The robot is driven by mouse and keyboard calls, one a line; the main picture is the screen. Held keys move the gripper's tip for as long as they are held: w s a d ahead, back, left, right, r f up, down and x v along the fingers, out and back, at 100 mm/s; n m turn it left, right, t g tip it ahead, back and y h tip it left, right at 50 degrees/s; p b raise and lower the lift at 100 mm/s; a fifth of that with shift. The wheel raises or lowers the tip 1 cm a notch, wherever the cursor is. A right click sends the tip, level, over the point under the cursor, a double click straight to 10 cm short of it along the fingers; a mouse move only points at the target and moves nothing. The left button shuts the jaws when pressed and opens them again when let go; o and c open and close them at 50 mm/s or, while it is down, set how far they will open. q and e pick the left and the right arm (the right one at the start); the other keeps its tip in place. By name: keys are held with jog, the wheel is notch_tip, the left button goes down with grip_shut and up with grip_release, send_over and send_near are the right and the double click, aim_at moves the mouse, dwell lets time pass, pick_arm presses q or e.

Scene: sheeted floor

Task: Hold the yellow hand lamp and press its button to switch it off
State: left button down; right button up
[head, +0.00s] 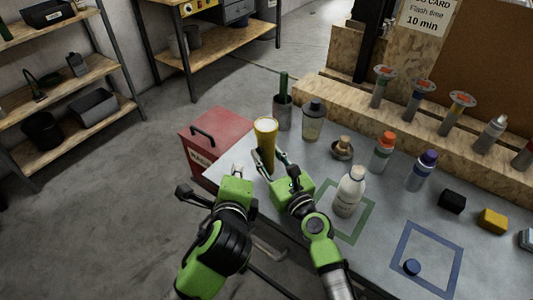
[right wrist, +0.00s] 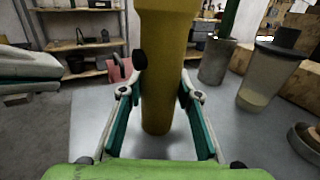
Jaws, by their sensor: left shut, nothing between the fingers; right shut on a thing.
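The yellow hand lamp (head: 266,140) stands upright near the left end of the grey table, its round pale bright face turned up. In the right wrist view the lamp (right wrist: 166,60) has a black button (right wrist: 140,60) on its left side. My right gripper (head: 269,160) is shut around the lamp's lower body; in the right wrist view its fingers (right wrist: 160,92) lie on both sides. My left gripper (head: 237,168) is shut and empty, lower and left of the lamp, apart from it. Part of it seems to show at the left edge of the right wrist view (right wrist: 28,68).
A red box (head: 214,135) stands beyond the table's left end. A cup with a green-handled tool (head: 283,112), a clear dark-lidded bottle (head: 312,122), a small brass-coloured pot (head: 342,150) and a white bottle (head: 349,192) stand right of the lamp.

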dwell(0.3)
jog(key=o, duration=1.3)
jog(key=shift+s+d+f, duration=0.1)
jog(key=shift+s+d, duration=0.2)
jog(key=shift+s, duration=0.2)
jog(key=v, duration=1.1)
